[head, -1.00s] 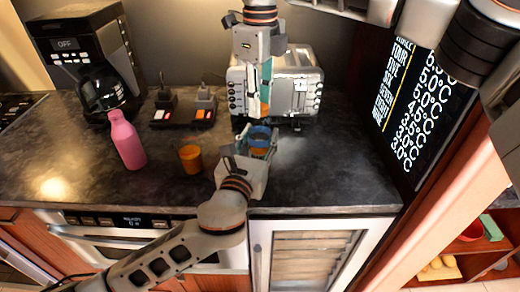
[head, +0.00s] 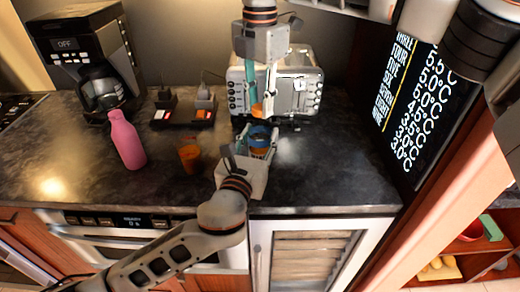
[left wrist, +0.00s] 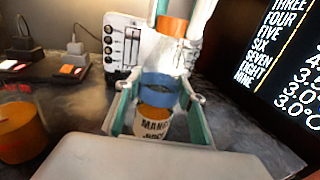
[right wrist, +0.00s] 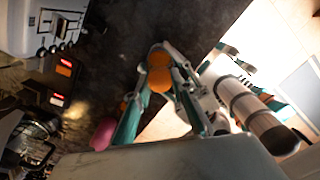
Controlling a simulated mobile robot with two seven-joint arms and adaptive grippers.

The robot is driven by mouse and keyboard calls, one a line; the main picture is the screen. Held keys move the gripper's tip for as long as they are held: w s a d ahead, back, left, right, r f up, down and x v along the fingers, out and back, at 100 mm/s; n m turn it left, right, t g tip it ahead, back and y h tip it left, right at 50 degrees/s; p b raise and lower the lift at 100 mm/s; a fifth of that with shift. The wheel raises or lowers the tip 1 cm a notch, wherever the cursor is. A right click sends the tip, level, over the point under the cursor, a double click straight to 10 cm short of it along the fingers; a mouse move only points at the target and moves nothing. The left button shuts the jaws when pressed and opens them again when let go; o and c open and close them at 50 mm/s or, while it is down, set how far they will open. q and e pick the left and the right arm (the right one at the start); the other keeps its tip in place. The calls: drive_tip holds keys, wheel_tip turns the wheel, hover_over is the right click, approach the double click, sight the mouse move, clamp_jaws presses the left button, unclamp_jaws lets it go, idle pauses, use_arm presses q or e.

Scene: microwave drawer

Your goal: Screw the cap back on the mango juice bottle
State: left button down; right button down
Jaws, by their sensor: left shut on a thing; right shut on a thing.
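The mango juice bottle (left wrist: 153,124) has a white label and a blue band near its top. It stands upright between the fingers of my left gripper (head: 250,146), which is shut on it; it also shows in the head view (head: 260,135). My right gripper (head: 260,98) points down from above and is shut on the orange cap (head: 257,110). In the left wrist view the cap (left wrist: 172,26) is above the bottle, with a visible gap. In the right wrist view the cap (right wrist: 159,79) partly overlaps the bottle. The bottle's mouth is not clearly seen.
A glass of orange juice (head: 189,158) and a pink bottle (head: 127,140) stand to the left on the dark counter (head: 335,175). A toaster (head: 295,85) is close behind my grippers. A coffee maker (head: 85,60) is back left. A dark display (head: 405,115) stands at right.

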drive_tip(key=m, duration=1.3)
drive_tip(key=shift+m, duration=0.3)
drive_tip(key=c, duration=1.6)
unclamp_jaws()
drive_tip(key=shift+c, duration=0.2)
wheel_tip(320, 180, up, 12)
use_arm(q)
drive_tip(key=c, duration=1.2)
unclamp_jaws()
